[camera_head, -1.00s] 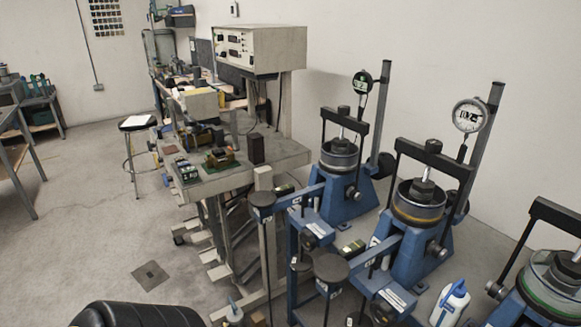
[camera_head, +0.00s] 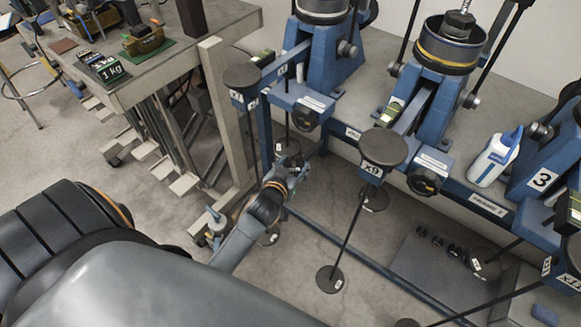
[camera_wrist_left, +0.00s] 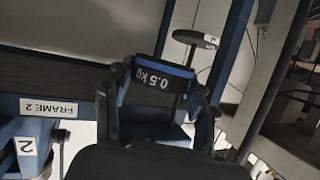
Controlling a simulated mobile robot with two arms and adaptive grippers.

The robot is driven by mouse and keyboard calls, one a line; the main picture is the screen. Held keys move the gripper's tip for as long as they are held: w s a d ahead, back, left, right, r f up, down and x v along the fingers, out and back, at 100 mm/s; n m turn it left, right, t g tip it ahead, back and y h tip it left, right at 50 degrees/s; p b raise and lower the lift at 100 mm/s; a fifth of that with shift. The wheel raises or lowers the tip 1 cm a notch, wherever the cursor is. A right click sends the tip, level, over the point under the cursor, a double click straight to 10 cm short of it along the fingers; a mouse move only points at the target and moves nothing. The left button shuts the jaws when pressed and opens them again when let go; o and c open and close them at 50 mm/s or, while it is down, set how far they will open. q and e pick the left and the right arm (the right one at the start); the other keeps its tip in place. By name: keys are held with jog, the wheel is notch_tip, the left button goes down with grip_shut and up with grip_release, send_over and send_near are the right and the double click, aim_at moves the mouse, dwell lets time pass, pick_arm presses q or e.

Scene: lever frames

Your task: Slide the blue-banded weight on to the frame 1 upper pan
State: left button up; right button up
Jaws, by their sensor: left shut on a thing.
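My left gripper (camera_head: 290,172) is in the middle of the head view, low in front of the blue frames. In the left wrist view the left gripper (camera_wrist_left: 158,108) is shut on the blue-banded weight (camera_wrist_left: 162,86), a dark piece marked 0.5 kg with a blue stripe. The weight is hard to make out in the head view. The frame 1 upper pan (camera_head: 242,76) is the leftmost dark round pan, up and left of the gripper, with nothing seen on it. A dark pan (camera_wrist_left: 194,38) shows behind the weight in the wrist view; which one is unclear. My right gripper is not in view.
Another upper pan (camera_head: 383,146) stands to the right, with hanging rods and lower pans (camera_head: 330,279) beneath. A bench (camera_head: 150,75) with a cream leg is at the left. A white and blue bottle (camera_head: 494,160) stands at the right. A FRAME 2 label (camera_wrist_left: 48,107) shows in the wrist view.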

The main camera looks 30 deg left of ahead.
aim_at(288, 151)
pick_arm(q)
jog(key=shift+n+y, duration=0.4)
jog(key=shift+w+a+f+b, duration=0.4)
jog(key=shift+w+a+f, duration=0.15)
jog(key=shift+w+a, duration=0.45)
jog(key=shift+w+a+f+b, duration=0.55)
jog(key=shift+w+a, duration=0.3)
jog(key=shift+w, duration=0.3)
jog(key=shift+w+a+f+b, duration=0.3)
jog(key=shift+w+a+f, duration=0.3)
jog(key=shift+w+a, duration=0.4)
jog(key=shift+w, duration=0.1)
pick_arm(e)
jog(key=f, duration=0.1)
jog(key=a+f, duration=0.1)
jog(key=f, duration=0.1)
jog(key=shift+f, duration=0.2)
pick_arm(q)
jog(key=shift+w+a, duration=0.15)
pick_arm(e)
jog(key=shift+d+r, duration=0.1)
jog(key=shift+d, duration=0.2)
pick_arm(q)
jog(key=shift+w+a, duration=0.15)
jog(key=shift+w, duration=0.05)
